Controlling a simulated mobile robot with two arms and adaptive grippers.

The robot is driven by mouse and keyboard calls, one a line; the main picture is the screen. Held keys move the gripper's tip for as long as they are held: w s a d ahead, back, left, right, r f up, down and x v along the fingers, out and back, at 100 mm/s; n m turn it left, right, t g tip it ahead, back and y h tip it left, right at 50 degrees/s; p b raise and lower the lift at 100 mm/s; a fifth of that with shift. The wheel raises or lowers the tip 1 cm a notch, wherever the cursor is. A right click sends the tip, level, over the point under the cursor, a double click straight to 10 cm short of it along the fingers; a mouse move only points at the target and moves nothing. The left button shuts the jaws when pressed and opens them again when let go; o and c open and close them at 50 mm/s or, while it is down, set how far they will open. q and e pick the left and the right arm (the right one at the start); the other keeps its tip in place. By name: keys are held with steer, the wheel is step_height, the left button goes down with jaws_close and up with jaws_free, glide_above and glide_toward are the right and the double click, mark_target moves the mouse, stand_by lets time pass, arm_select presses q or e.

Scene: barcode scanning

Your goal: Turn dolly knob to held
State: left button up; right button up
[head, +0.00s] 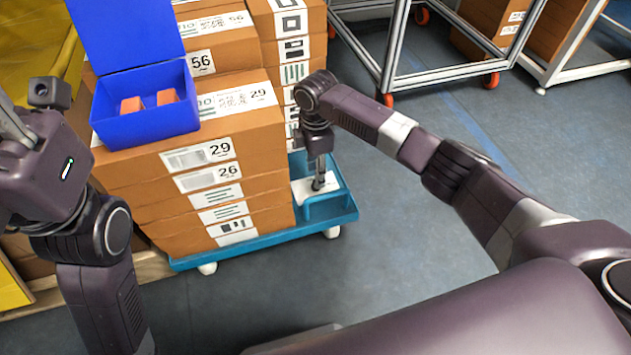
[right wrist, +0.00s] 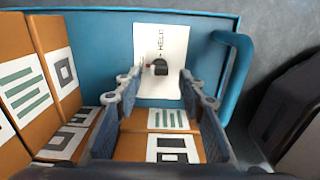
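The dolly knob (right wrist: 160,67) is a small dark knob on a white plate (right wrist: 173,40) lettered with "HELD". The plate lies on the blue dolly (head: 270,240), which also shows in the right wrist view (right wrist: 110,25). My right gripper (head: 318,184) points down over the plate at the dolly's right end. In the right wrist view my right gripper (right wrist: 162,85) is open, one finger on each side of the knob, with gaps showing. The head view hides the knob behind the gripper. My left gripper (head: 14,125) is partly cut off at the left edge.
Cardboard boxes (head: 190,165) are stacked on the dolly, close beside the right gripper. An open blue bin (head: 145,117) sits on top with small orange boxes inside. A blue handle (right wrist: 238,75) stands right of the plate. The floor (head: 420,200) to the right is clear.

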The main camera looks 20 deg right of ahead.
steer(key=shift+f+b, duration=0.7)
steer(key=shift+f, duration=0.95)
steer(key=shift+c, duration=0.4)
steer(key=shift+r, duration=0.1)
jaws_close()
